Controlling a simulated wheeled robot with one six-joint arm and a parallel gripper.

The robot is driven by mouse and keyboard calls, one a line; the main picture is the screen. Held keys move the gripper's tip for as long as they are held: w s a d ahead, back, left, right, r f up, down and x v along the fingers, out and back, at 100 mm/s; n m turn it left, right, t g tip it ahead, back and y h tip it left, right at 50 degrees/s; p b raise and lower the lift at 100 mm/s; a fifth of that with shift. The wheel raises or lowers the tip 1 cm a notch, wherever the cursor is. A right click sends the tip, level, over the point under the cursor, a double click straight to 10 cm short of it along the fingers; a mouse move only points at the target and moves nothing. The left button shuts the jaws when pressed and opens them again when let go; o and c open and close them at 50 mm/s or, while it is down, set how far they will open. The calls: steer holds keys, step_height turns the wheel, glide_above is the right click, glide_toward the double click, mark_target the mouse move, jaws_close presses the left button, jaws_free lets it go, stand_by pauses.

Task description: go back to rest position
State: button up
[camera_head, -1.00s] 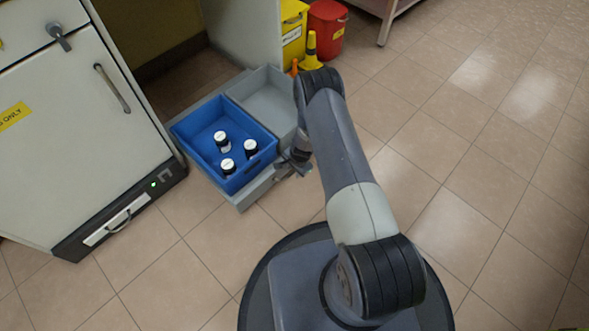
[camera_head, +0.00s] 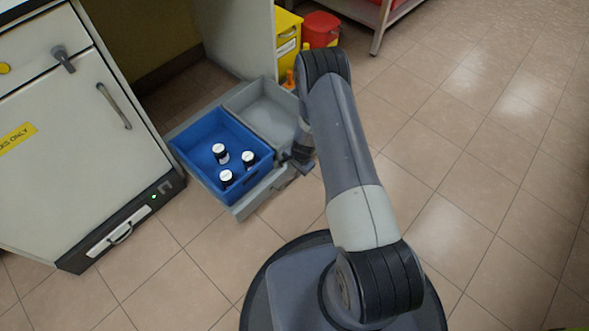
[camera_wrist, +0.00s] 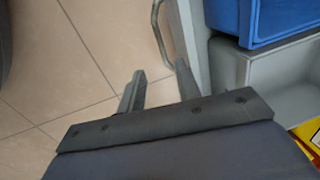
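My gripper (camera_wrist: 158,88) shows in the wrist view with its two fingers apart and nothing between them, over bare floor and beside a curved metal handle. In the head view my gripper (camera_head: 296,164) is partly hidden by my arm, at the right edge of the grey drawer. A blue bin (camera_head: 190,142) sits there with several white-capped dark bottles in it, three of them visible: one bottle (camera_head: 221,154), a second (camera_head: 248,160) and a third (camera_head: 226,179). The blue bin also shows in the wrist view (camera_wrist: 275,20).
A grey tray (camera_head: 265,112) lies beside the blue bin. A white cabinet (camera_head: 75,140) stands at left. A yellow bin (camera_head: 288,40), a red bin (camera_head: 321,28) and a metal-legged table (camera_head: 378,30) stand at the back. The tiled floor at right is clear.

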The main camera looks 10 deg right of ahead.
mark_target(290, 182)
steer(key=f+b, duration=0.1)
steer(key=f, duration=0.2)
steer(key=w+a+f+b, duration=0.1)
steer(key=f, duration=0.3)
steer(key=f+b, duration=0.2)
steer(key=f, duration=0.2)
steer(key=shift+w+a, duration=0.15)
steer(key=shift+w, duration=0.25)
steer(key=shift+w+r, duration=0.1)
steer(key=shift+r, duration=0.1)
steer(key=shift+w+a, duration=0.1)
steer(key=shift+a, duration=0.05)
